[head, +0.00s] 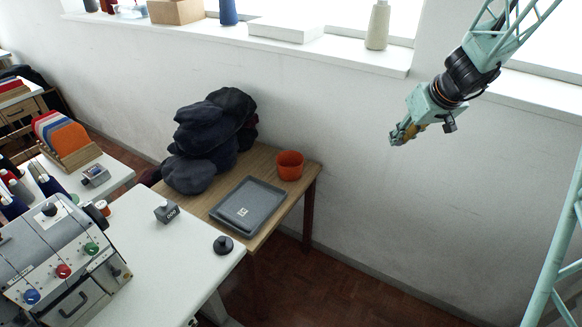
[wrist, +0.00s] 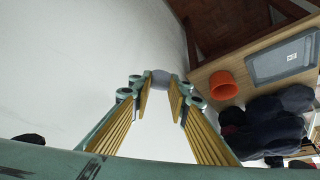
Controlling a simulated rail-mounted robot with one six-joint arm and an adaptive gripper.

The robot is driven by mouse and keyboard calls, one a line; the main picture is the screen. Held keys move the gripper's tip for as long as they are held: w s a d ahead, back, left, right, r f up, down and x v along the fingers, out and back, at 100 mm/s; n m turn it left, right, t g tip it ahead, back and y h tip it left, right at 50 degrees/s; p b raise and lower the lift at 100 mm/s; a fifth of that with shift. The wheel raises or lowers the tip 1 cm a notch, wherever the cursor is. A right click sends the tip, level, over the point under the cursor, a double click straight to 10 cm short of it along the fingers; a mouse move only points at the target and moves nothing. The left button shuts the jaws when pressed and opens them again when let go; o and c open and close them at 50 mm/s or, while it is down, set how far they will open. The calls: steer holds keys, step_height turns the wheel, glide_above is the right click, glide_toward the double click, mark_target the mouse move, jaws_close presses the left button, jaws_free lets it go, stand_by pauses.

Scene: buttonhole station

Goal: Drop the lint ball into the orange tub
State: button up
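The orange tub (head: 290,166) stands upright on the back right part of the wooden side table. In the wrist view the tub (wrist: 223,86) is right of the fingers, and I see no contents in it. My gripper (head: 396,139) is high in front of the wall, to the right of the tub and above it, well clear of the table. In the wrist view, a small grey rounded lump, apparently the lint ball (wrist: 160,78), fills the gap between the fingertips of my gripper (wrist: 160,84). The fingers look closed on it; they partly hide it.
A grey tray (head: 226,220) with a white label lies in front of the tub on the wooden table (head: 260,160). Dark caps (head: 205,135) are piled at its left. A window sill (head: 350,50) runs along the wall. The air between gripper and tub looks clear.

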stand_by(0.4)
steer(key=w+a+f+n+g+y, duration=0.1)
steer(key=w+a+f+n, duration=0.2)
steer(key=w+a, duration=0.4)
steer(key=w+a+f+n+g+y, duration=0.1)
steer(key=w+a+f+n+y, duration=0.2)
steer(key=a, duration=0.5)
steer(key=n+g+b, duration=0.1)
steer(key=n+g, duration=0.2)
steer(key=n, duration=0.4)
glide_above(296, 154)
steer(key=s+d, duration=0.1)
steer(key=s, duration=0.5)
step_height(296, 154, down, 9)
steer(key=shift+w+a+f+n, duration=0.15)
steer(key=shift+a+n, duration=0.25)
steer(key=shift+f, duration=0.15)
steer(key=shift+f, duration=2.85)
